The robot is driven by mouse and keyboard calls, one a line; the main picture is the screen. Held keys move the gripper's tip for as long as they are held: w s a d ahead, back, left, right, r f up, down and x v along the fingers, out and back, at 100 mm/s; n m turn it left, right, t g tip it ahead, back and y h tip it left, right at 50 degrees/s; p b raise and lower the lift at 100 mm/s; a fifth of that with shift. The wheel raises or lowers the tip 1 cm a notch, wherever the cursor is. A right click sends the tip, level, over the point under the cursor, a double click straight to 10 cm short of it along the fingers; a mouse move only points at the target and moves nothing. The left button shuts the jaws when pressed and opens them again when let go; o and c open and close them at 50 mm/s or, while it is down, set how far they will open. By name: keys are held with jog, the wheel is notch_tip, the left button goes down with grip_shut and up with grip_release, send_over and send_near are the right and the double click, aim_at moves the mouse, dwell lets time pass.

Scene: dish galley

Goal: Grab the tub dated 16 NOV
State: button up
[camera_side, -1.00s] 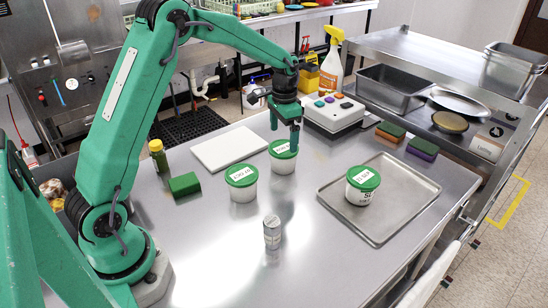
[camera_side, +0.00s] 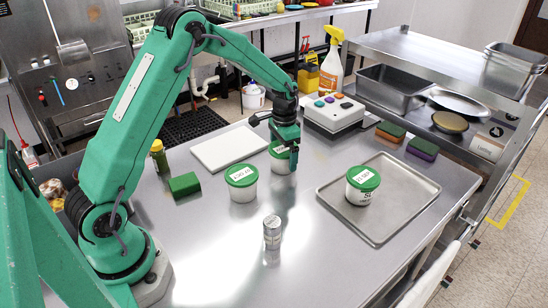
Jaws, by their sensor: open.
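Three white tubs with green lids and white date labels show in the side view. One tub (camera_side: 279,163) stands at the back middle of the steel table, partly hidden by my gripper. My gripper (camera_side: 284,149) is open and low over this tub. One finger comes down in front of its right side; I cannot tell whether the other finger is beyond it. A second tub (camera_side: 242,190) stands upright to its left and nearer the camera. A third tub (camera_side: 362,190) stands on the metal tray (camera_side: 400,208) at right. The label dates are too small to read surely.
A white board (camera_side: 222,148) lies behind the second tub. A green sponge (camera_side: 184,184) and a small bottle (camera_side: 159,156) are at left. A white button box (camera_side: 334,113) is behind my gripper. The front right of the table is clear.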

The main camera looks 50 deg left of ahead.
jog(key=shift+f, duration=0.55)
jog(key=shift+c, duration=0.2)
jog(key=shift+r, duration=0.1)
jog(key=c, duration=1.1)
